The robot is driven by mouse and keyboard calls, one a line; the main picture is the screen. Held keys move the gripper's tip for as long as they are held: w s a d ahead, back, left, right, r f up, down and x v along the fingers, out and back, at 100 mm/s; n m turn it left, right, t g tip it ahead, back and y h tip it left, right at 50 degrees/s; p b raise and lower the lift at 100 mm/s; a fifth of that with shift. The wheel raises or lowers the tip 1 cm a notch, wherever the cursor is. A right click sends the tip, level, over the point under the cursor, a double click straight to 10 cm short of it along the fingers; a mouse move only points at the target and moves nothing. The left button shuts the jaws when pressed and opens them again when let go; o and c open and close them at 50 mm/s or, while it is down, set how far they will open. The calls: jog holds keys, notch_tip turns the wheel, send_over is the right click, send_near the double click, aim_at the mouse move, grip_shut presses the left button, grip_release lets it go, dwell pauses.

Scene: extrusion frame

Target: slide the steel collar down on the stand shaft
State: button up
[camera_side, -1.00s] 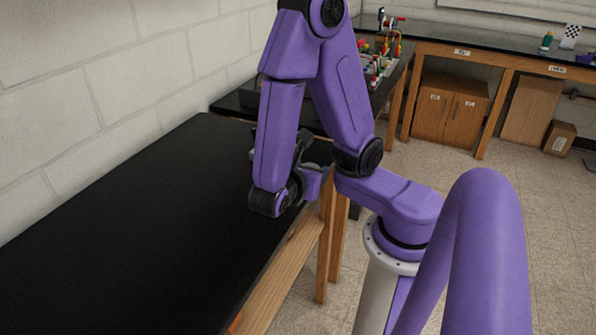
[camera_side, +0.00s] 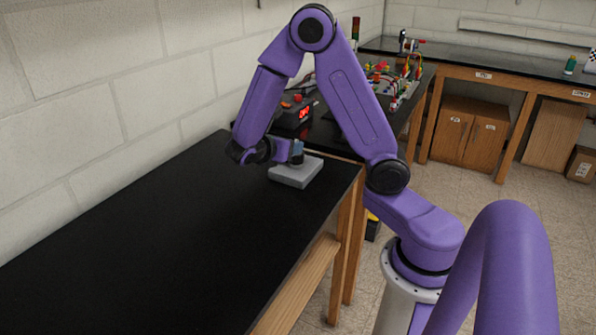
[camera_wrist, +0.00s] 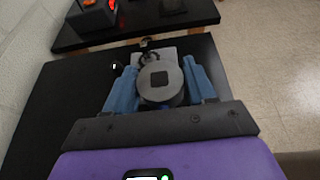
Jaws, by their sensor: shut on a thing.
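My gripper (camera_wrist: 160,85) has blue fingers shut on the steel collar (camera_wrist: 146,95), a round grey piece with a dark square at its centre. I cannot tell whether that square is an opening or the end of the stand shaft. In the side view my gripper (camera_side: 297,153) is low over a pale grey block-like base (camera_side: 296,174) on the black bench. The base also shows beyond the fingers in the wrist view (camera_wrist: 166,51). The shaft cannot be made out clearly, and the gap between collar and base is hidden.
The black bench top (camera_side: 130,240) is clear to the front left. A device with a red lit display (camera_side: 304,113) and a board with coloured parts (camera_side: 396,85) stand on the benches behind. A small black knob-like thing (camera_wrist: 117,67) shows left of the fingers.

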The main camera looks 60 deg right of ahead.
notch_tip(320, 180, up, 3)
send_over(296, 140)
jog(key=shift+a, duration=0.15)
jog(key=shift+f, duration=2.3)
jog(key=shift+f, duration=2.35)
jog(key=o, duration=1.2)
